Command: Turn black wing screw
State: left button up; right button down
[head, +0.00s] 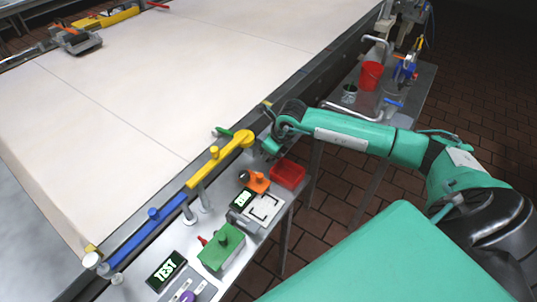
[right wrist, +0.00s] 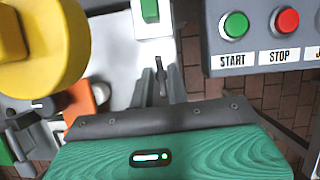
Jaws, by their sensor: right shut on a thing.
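The black wing screw (right wrist: 162,72) shows as a small dark upright piece between the fingertips in the right wrist view. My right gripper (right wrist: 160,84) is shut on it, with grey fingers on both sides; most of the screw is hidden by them. In the head view my right gripper (head: 268,146) is at the conveyor's near edge, just right of the yellow bar's round end. I cannot make out the screw in the head view. My left gripper is not in view.
A yellow bar (head: 232,143) is beside my right gripper; its round end (right wrist: 42,50) fills the wrist view's left. A control panel (right wrist: 262,54) with START and STOP buttons is at the right. A red bin (head: 287,175) and orange part (head: 259,184) sit below on a side table.

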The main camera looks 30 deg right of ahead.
jog(key=shift+m, duration=0.3)
dwell(0.4)
jog(key=c, duration=1.6)
grip_release()
jog(key=shift+o, duration=0.2)
jog(key=shift+s+d+r+b, duration=0.1)
jog(key=shift+s+r+b, duration=0.05)
jog(key=shift+r+b, duration=0.35)
jog(key=b+v, duration=0.3)
jog(key=v, duration=1)
jog(key=shift+a, duration=0.25)
jog(key=shift+f, duration=0.1)
